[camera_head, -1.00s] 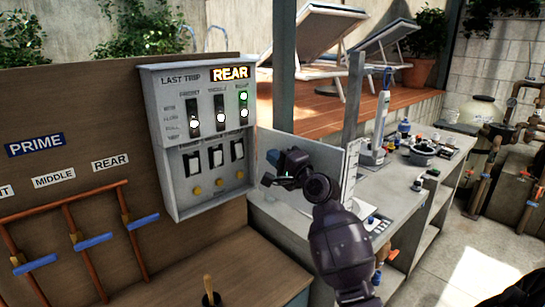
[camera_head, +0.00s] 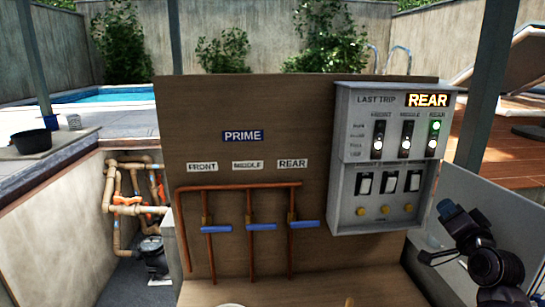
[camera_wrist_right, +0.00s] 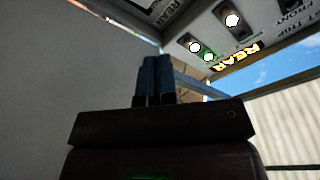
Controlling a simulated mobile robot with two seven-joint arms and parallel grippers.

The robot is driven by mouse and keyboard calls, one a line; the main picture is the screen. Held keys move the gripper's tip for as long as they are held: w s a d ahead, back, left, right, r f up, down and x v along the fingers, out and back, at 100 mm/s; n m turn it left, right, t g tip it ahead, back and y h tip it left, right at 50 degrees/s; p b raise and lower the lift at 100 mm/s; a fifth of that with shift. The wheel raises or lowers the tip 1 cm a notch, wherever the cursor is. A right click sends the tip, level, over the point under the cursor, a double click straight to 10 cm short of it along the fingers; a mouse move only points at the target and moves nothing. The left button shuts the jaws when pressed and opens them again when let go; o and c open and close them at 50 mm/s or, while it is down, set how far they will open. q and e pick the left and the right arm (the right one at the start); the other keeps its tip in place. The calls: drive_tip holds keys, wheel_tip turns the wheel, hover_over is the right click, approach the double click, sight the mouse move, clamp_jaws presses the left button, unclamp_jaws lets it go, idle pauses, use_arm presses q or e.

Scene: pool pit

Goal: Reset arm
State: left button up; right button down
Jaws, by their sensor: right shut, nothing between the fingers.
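My right gripper (camera_head: 445,207) is in the lower right of the head view, in front of a pale panel and beside the grey control box (camera_head: 345,200). It is small and dark there. In the right wrist view its two blue fingers (camera_wrist_right: 155,78) are together with nothing between them. The control box shows at the top of that view, with its lit REAR sign (camera_wrist_right: 238,57). The gripper appears apart from the box. My left gripper is in neither view.
A brown board (camera_head: 240,110) carries the box, a PRIME label (camera_head: 243,136) and copper pipes with three blue-handled valves (camera_head: 261,227). A pit with pipes (camera_head: 125,205) lies left. A pale panel (camera_head: 490,200) stands right of the box. A pool (camera_head: 110,93) is behind.

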drive_tip(key=s+a+f+n+g, duration=0.1)
drive_tip(key=s+a+f+n, duration=0.25)
drive_tip(key=f, duration=0.35)
drive_tip(key=s+a+f+n+g, duration=0.2)
drive_tip(key=s+f+n, duration=0.1)
drive_tip(key=s+f, duration=0.3)
drive_tip(key=s+a+f+n+g, duration=0.1)
drive_tip(key=s+a+f+n, duration=0.2)
drive_tip(key=f, duration=0.6)
drive_tip(key=s+a+f+g, duration=0.2)
drive_tip(key=s+f, duration=0.5)
drive_tip(key=s, duration=0.1)
drive_tip(key=s+a+f+g, duration=0.2)
drive_tip(key=s+f, duration=0.4)
drive_tip(key=s, duration=0.3)
drive_tip(key=shift+s+a+f, duration=0.3)
drive_tip(key=shift+a+f, duration=0.05)
drive_tip(key=shift+f, duration=0.05)
